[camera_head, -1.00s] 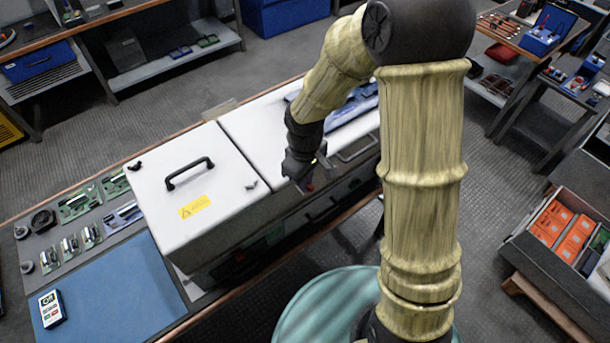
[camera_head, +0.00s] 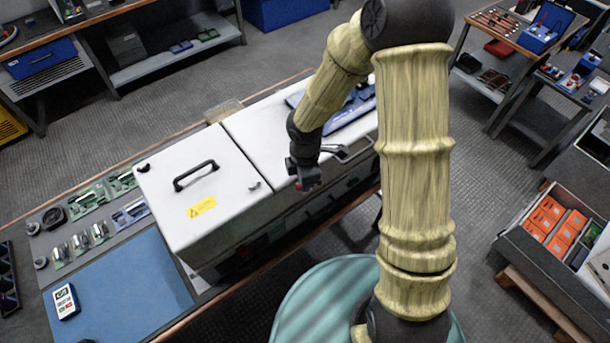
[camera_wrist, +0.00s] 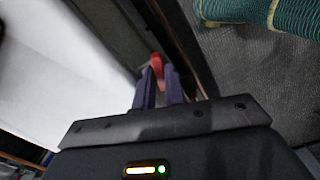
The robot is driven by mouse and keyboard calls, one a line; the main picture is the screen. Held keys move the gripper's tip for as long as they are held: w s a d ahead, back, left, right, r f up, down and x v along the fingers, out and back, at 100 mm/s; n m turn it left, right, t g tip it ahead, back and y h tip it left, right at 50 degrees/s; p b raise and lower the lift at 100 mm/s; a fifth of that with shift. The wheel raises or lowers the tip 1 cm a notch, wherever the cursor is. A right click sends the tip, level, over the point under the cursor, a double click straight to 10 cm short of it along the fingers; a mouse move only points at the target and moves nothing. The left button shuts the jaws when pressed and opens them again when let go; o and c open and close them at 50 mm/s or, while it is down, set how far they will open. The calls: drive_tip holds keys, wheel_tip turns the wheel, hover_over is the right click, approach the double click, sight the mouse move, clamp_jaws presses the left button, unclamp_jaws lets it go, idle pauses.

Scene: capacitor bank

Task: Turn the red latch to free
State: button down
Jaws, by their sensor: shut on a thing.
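The red latch (camera_wrist: 157,62) shows in the wrist view between the tips of my gripper (camera_wrist: 158,85), at the edge of the white-topped cabinet (camera_wrist: 60,70). My two dark fingers are closed on it. In the head view my gripper (camera_head: 306,184) is at the front edge of the white cabinet (camera_head: 275,128), near its middle. A bit of red shows at the fingertips there. The fingers hide part of the latch, so I cannot tell its exact angle.
The left lid carries a black handle (camera_head: 195,175) and a yellow label (camera_head: 202,207). A blue mat (camera_head: 120,290) with a meter (camera_head: 66,302) lies to the left. Several small parts sit behind it. An open drawer with orange boxes (camera_head: 560,225) stands at the right.

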drive_tip(key=shift+w+r+n+p, duration=0.1)
drive_tip(key=shift+n+p, duration=0.6)
drive_tip(key=shift+n, duration=1)
drive_tip(key=c, duration=1.5)
unclamp_jaws()
drive_tip(key=shift+o, duration=0.2)
